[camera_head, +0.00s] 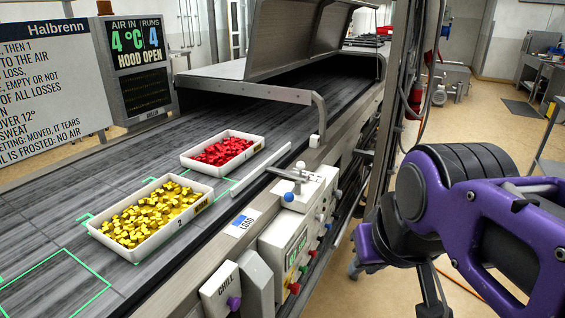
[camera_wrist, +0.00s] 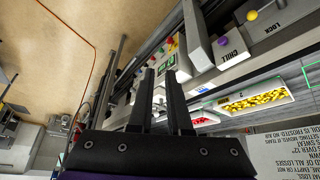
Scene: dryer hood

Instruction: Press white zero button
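The control box (camera_head: 288,238) stands on the machine's near side, with a lit display (camera_head: 297,247) on its face and small coloured buttons beside it. I make out a green button (camera_head: 304,268) and a red button (camera_head: 295,287). I cannot pick out a white zero button for certain in either view. In the wrist view the scene is upside down, and the display (camera_wrist: 166,68) shows just beyond my fingertips. My gripper (camera_wrist: 161,74) is open and empty, its two dark fingers apart. Its distance from the panel is unclear. In the head view its fingers are not clearly visible.
A tray of yellow pieces (camera_head: 95,229) and a tray of red pieces (camera_head: 191,166) sit on the belt. The hood (camera_head: 300,40) is raised. A CHILL box with a purple knob (camera_head: 234,303) is left of the control box. Open floor lies right of the machine.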

